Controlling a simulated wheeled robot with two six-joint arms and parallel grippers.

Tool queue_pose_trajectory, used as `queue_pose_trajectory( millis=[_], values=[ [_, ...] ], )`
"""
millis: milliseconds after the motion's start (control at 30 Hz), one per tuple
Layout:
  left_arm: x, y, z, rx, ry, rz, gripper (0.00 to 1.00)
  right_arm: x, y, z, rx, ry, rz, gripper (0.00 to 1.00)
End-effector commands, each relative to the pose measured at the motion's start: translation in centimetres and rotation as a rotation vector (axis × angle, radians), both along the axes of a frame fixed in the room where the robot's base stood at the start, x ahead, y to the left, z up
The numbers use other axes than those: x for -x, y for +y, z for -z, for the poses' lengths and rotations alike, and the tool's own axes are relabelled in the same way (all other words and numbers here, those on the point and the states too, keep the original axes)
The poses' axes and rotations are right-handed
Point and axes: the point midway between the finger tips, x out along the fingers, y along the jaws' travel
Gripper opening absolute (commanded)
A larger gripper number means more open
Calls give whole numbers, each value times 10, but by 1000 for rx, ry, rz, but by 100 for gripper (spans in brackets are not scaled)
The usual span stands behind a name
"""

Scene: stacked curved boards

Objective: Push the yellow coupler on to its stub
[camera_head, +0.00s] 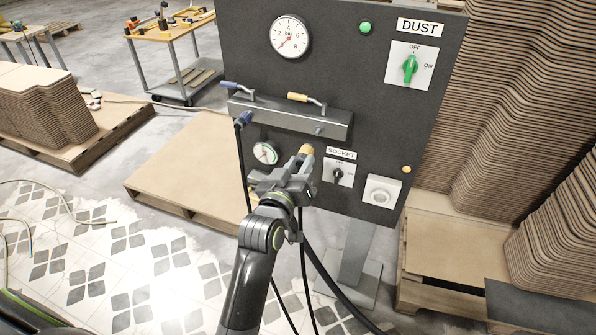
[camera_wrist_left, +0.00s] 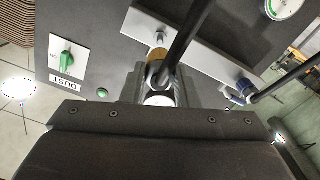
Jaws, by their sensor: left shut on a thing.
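The yellow coupler (camera_head: 306,150) is held in my left gripper (camera_head: 297,170), which is shut on it. Its yellow end points up toward the manifold on the dark panel. The coupler also shows in the left wrist view (camera_wrist_left: 158,53), with its black hose (camera_wrist_left: 188,38) crossing in front. The bare metal stub (camera_head: 318,131) is on the right part of the grey manifold (camera_head: 338,124), below the yellow lever (camera_head: 298,97). The stub shows in the wrist view (camera_wrist_left: 161,36) just beyond the coupler's end; the two look apart. My right gripper is not in view.
A blue coupler (camera_head: 243,119) with a black hose sits at the manifold's left end, under the blue lever (camera_head: 235,86). A small gauge (camera_head: 265,153), the socket switch (camera_head: 338,174) and a white socket (camera_head: 381,191) are near my gripper. Stacked boards (camera_head: 500,90) stand to the right.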

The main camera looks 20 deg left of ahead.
Motion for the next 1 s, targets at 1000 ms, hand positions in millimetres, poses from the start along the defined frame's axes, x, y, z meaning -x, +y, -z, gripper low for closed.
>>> queue_pose_trajectory(
  millis=[1000],
  values=[
    [-53,-2,0,-1,2,1,0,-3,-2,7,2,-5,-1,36]
  ],
)
